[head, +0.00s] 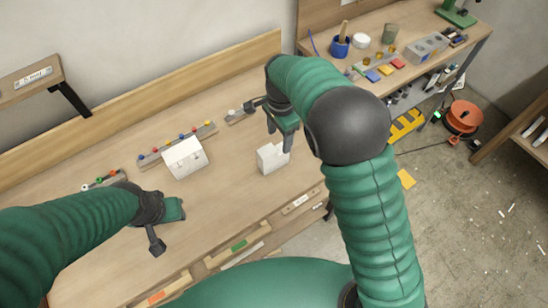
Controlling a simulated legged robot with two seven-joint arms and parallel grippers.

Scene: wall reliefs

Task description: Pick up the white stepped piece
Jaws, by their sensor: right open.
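The white stepped piece (271,159) stands upright on the wooden bench, right of the middle of the bench top. My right gripper (270,123) is open and empty, just above and behind the piece; one finger hangs close to its upper right side. I cannot tell whether that finger touches it. My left gripper (166,229) is over the left front part of the bench, well away from the piece; whether its jaws are open is unclear.
A side bench (430,50) at the right back holds a blue cup (340,46) and small blocks. Bare bench top lies between the box and the piece.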

